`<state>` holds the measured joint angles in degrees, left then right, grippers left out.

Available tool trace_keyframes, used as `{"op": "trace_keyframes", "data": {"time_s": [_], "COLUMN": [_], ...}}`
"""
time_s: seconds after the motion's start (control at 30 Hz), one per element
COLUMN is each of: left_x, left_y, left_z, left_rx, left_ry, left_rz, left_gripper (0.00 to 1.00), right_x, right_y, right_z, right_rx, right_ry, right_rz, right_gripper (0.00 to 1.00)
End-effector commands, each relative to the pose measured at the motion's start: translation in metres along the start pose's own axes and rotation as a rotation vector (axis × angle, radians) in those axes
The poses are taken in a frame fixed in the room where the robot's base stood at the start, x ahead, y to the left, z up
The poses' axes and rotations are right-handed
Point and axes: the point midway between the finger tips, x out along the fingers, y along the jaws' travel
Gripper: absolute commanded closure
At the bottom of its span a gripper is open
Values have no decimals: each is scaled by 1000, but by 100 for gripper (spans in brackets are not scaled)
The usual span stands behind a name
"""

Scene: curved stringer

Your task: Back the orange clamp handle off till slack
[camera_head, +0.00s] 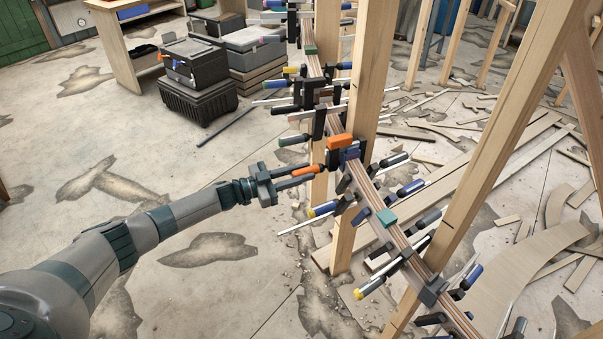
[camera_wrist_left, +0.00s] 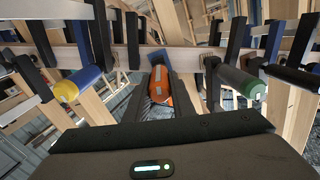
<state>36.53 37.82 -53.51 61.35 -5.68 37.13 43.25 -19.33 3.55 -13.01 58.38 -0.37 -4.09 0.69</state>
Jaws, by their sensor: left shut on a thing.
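The orange clamp handle (camera_head: 308,171) sticks out to the left from a clamp on the curved stringer (camera_head: 366,185). An orange clamp part (camera_head: 340,141) shows just above it at the stringer. My left gripper (camera_head: 303,174) reaches in from the left and its fingers are shut around the handle. In the left wrist view the orange handle (camera_wrist_left: 160,88) sits between the two dark fingers (camera_wrist_left: 160,98), pointing toward the camera. The handle's far end and screw are partly hidden by the fingers and clamp. My right gripper is not in view.
Several other clamps crowd close by, with a blue-and-yellow handle (camera_wrist_left: 78,84) and a green handle (camera_wrist_left: 240,82) on either side. Wooden posts (camera_head: 345,125) stand behind the stringer. Black cases (camera_head: 195,75) stand at the back left. The floor at left is mostly clear.

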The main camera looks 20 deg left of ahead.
Motion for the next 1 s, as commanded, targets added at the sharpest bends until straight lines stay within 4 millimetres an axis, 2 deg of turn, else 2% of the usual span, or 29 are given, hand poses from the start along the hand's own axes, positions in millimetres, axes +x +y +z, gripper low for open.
{"op": "trace_keyframes", "data": {"time_s": [0.07,0.1,0.17,0.5,0.67,0.87,1.0], "left_x": [0,0,0,-1,-8,-31,-57], "left_y": [1,1,1,0,0,0,0], "left_z": [1,1,1,0,1,2,3], "left_rx": [0,0,1,1,1,2,1], "left_ry": [-2,-2,-1,-1,-1,-2,-4], "left_rz": [1,1,1,0,0,0,-1], "left_gripper": [100,73,59,59,59,59,59], "right_x": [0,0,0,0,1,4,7], "right_y": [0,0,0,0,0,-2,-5], "right_z": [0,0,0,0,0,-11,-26], "right_rx": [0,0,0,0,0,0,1], "right_ry": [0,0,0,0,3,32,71], "right_rz": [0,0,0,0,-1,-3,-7], "right_gripper": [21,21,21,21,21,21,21]}}
